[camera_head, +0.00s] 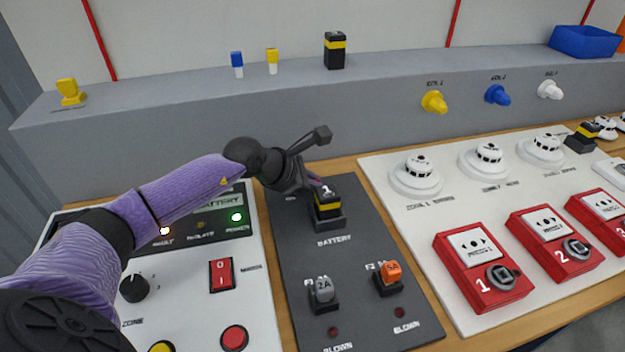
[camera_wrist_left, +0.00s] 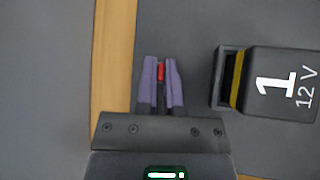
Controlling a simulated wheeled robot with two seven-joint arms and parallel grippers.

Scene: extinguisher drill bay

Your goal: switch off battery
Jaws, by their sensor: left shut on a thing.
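The battery (camera_head: 327,205) is a black block with a yellow band, upright in its holder on the dark grey panel (camera_head: 290,250); "BATTERY" is printed below it. In the left wrist view the battery (camera_wrist_left: 283,85), marked "1" and "12 V", lies to the right of my fingers, apart from them. My left gripper (camera_head: 310,184) is low over the panel's far end, just beyond the battery. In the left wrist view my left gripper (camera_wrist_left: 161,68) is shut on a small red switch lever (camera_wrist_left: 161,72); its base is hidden. My right gripper is out of view.
A white panel (camera_head: 190,280) with a red rocker switch (camera_head: 222,275), knob and lit green power lamp lies left. Grey (camera_head: 323,292) and orange (camera_head: 389,277) fuses stand nearer on the dark panel. Red call points (camera_head: 480,270) and white detectors (camera_head: 416,176) are right. A grey ledge (camera_head: 200,115) runs behind.

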